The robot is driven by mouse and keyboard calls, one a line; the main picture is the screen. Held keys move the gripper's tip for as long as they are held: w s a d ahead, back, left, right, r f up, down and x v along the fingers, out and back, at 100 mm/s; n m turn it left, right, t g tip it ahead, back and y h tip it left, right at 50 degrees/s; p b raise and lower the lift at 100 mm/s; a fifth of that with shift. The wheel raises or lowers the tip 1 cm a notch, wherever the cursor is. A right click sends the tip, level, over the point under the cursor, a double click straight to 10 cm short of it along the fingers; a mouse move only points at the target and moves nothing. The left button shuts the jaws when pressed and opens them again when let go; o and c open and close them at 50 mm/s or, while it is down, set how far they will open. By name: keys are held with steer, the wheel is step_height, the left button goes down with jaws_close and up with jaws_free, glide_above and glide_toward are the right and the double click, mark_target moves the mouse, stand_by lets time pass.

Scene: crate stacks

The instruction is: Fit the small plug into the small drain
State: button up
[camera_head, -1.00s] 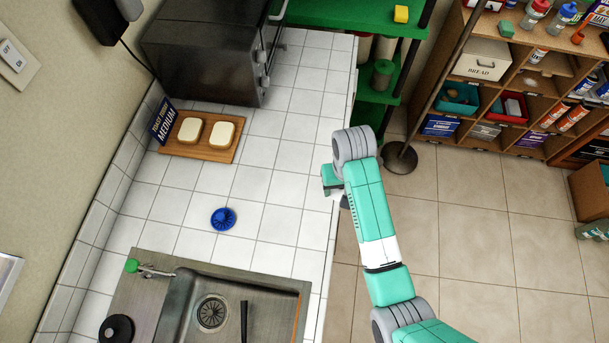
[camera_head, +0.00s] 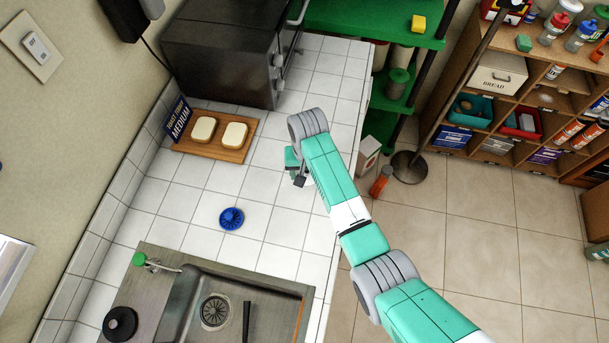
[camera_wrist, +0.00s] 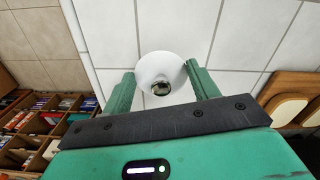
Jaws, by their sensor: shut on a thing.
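My gripper (camera_wrist: 160,80) is shut on a white, round, bowl-like piece (camera_wrist: 158,66) with a dark, shiny centre. In the head view my gripper (camera_head: 298,178) is over the tiled counter near its right edge; the held piece is mostly hidden there. I cannot tell whether it is the small plug. A round drain (camera_head: 214,311) with a slotted grate lies in the sink (camera_head: 185,297). A black disc with a knob (camera_head: 120,323) rests on the sink's left ledge. A blue, ribbed round piece (camera_head: 231,217) lies on the counter behind the sink.
A green-tipped tap (camera_head: 140,259) stands at the sink's back left. A dark stick (camera_head: 246,320) is at the basin's right. A wooden board (camera_head: 236,154) with two pale slices and a dark oven (camera_head: 225,55) stand farther back. The tiles around the blue piece are clear.

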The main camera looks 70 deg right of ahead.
steer(key=shift+w+f, duration=0.2)
steer(key=shift+w, duration=0.2)
steer(key=shift+f, duration=1.6)
steer(key=shift+f, duration=0.1)
steer(key=shift+f, duration=0.1)
steer(key=o, duration=1.1)
step_height(320, 180, up, 12)
steer(key=shift+r, duration=0.25)
